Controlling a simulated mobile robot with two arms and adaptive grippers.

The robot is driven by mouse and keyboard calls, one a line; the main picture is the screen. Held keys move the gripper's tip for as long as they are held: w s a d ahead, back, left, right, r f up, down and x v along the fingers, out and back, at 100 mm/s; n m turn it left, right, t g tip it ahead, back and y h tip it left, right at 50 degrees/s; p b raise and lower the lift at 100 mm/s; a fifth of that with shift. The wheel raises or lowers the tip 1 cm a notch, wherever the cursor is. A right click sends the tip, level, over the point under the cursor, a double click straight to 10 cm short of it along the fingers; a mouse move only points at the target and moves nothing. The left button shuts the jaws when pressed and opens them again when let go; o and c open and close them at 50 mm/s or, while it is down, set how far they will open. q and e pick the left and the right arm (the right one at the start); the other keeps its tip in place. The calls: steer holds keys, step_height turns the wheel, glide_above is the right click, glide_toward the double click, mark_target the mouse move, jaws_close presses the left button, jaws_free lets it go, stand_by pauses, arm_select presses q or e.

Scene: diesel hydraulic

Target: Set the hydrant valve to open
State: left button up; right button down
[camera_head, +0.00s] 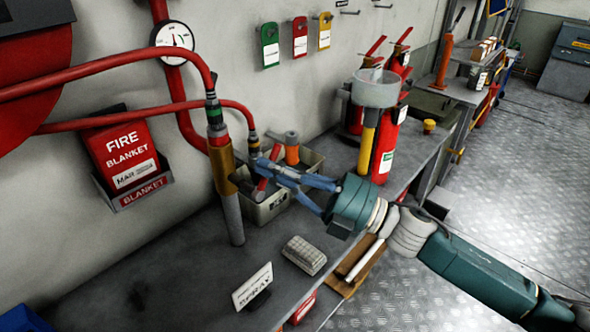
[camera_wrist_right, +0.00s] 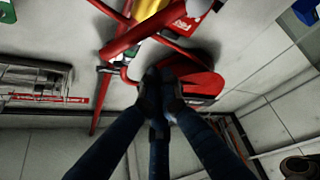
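Red pipework runs along the wall in the head view. A hose assembly with a brass-coloured body and grey lower tube (camera_head: 222,170) hangs from a curved red hose. A dark stub sticks out to its right. I cannot tell which fitting is the hydrant valve or how it is set. My right gripper (camera_head: 268,170) reaches in from the right, its blue fingers just right of this assembly by a small red handle (camera_head: 263,182). In the right wrist view its fingertips (camera_wrist_right: 160,88) come close together before a red object (camera_wrist_right: 203,84); contact is unclear. My left gripper is out of view.
A grey bin (camera_head: 268,212) stands on the bench (camera_head: 180,268) under the right gripper. A spray sign (camera_head: 252,286) and a pale block (camera_head: 304,255) are in front. Fire extinguishers (camera_head: 385,150) stand behind to the right; a fire blanket box (camera_head: 126,155) hangs left.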

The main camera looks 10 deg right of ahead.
steer(key=w, duration=0.1)
steer(key=w+f, duration=0.1)
steer(key=shift+w+d+f+p, duration=0.3)
steer(key=shift+w+d+p, duration=0.05)
steer(key=shift+d+p, duration=0.05)
steer(key=shift+w+d+f+m+t, duration=0.1)
steer(key=shift+d+f+m+t, duration=0.15)
steer(key=shift+m, duration=0.35)
